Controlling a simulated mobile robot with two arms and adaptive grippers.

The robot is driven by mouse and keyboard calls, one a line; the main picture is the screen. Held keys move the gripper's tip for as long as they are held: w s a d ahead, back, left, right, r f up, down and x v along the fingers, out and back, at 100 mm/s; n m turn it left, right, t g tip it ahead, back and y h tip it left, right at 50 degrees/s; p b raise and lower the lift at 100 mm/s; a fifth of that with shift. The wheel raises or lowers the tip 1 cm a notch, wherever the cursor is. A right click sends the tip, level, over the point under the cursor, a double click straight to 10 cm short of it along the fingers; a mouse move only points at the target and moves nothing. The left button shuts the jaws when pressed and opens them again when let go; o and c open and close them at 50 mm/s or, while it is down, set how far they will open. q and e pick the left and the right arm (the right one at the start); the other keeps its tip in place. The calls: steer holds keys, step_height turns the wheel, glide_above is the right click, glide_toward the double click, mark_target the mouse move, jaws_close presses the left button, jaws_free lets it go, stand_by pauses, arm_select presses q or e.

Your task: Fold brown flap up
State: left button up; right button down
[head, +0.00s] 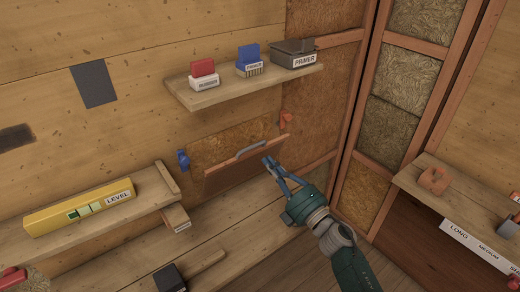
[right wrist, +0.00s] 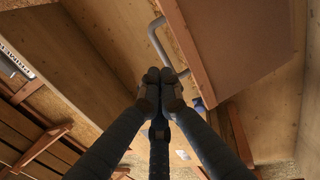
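The brown flap (head: 232,178) hangs tilted at the wall below a shelf, with a grey bar handle (head: 250,152) along its upper part. In the right wrist view the flap (right wrist: 238,42) fills the upper right, with its handle (right wrist: 158,42) ahead of the fingers. My right gripper (head: 269,162) is just right of the handle's right end in the head view. Its fingertips (right wrist: 160,75) look close together in the right wrist view and appear apart from the handle. Nothing shows held; how far the fingers are open is unclear. My left gripper is out of view.
A blue catch (head: 183,160) and an orange one (head: 287,117) sit beside the wall opening, which shows insulation (head: 215,145). A shelf (head: 215,95) with labelled blocks is above. A yellow level (head: 80,205) lies on the left ledge. A right shelf (head: 450,205) holds blocks.

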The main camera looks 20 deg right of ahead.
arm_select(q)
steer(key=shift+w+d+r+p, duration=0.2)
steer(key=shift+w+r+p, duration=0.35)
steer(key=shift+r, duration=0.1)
arm_select(e)
steer(key=x, duration=0.5)
steer(key=shift+w+a, duration=0.1)
steer(key=shift+w, duration=0.1)
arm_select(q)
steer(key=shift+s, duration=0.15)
